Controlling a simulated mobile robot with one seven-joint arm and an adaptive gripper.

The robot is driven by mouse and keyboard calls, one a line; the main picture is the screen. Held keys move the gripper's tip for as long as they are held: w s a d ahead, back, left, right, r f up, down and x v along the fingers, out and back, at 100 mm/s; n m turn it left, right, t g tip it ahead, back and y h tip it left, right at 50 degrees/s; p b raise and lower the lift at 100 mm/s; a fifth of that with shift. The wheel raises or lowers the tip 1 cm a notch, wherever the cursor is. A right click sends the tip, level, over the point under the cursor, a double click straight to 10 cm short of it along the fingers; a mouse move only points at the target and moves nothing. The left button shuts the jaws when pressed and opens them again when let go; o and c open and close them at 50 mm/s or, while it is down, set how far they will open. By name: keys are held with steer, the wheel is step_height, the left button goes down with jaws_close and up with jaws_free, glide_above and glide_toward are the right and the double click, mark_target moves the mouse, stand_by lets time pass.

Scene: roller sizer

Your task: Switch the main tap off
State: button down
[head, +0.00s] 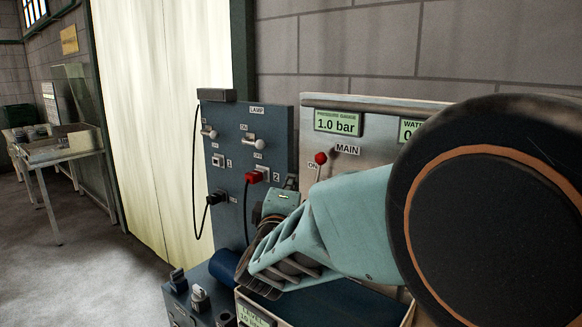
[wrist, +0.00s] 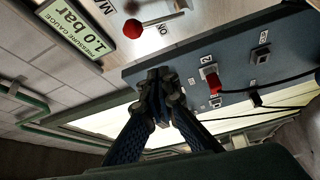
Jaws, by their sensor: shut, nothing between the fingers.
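The main tap is a lever with a red knob (head: 320,157) on the pale metal panel, below the pressure gauge and beside the MAIN label. Its knob is close to the ON label. In the wrist view the red knob (wrist: 133,28) and its metal stem show near the ON label, above and left of my fingertips. My gripper (wrist: 160,78) is shut and empty, apart from the knob, with its tips over the edge of the blue panel. In the head view my gripper (head: 290,183) is below and left of the knob, partly hidden by my own arm.
The pressure gauge (head: 338,122) reads 1.0 bar. The blue lamp panel (head: 231,155) left of the tap carries toggle switches, a red plug (head: 256,177) and black cables. A second display (head: 409,130) is partly hidden by my arm. A table (head: 62,153) stands far left.

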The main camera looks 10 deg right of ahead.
mark_target(318, 172)
steer(key=w+d+p, duration=0.3)
steer(key=w+d, duration=0.2)
steer(key=w, duration=0.2)
steer(key=shift+w+d, duration=0.2)
steer(key=shift+d, duration=0.2)
stand_by(0.3)
steer(key=shift+r, duration=0.1)
